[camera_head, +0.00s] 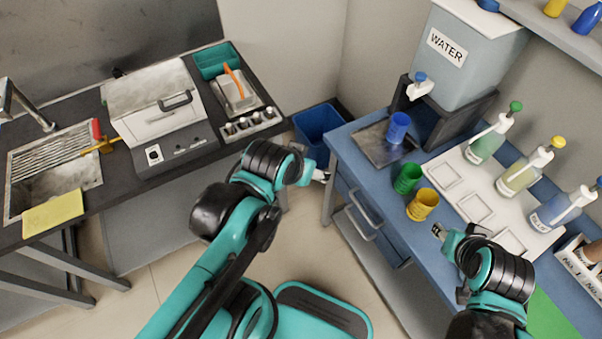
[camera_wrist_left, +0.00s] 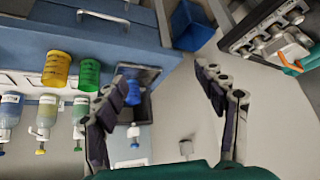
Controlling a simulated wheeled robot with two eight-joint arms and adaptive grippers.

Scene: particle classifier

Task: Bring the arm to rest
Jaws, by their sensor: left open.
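My left gripper (camera_head: 322,176) hangs over the gap between the two counters, in front of the blue bench. In the left wrist view its two dark fingers (camera_wrist_left: 168,82) stand wide apart with nothing between them. My right gripper (camera_head: 440,231) is low over the front part of the blue bench, near the yellow cup (camera_head: 422,204) but apart from it; its fingers are too small to read. A green cup (camera_head: 408,178) stands beside the yellow one, and a blue cup (camera_head: 398,127) stands on a dark tray below the water tap.
The blue bench (camera_head: 352,152) carries a water tank (camera_head: 455,55) and several pump bottles (camera_head: 488,140). A blue bin (camera_head: 318,125) sits between the counters. The dark left counter (camera_head: 185,160) holds a sink, a grey machine (camera_head: 160,112) and trays. Floor near the base is free.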

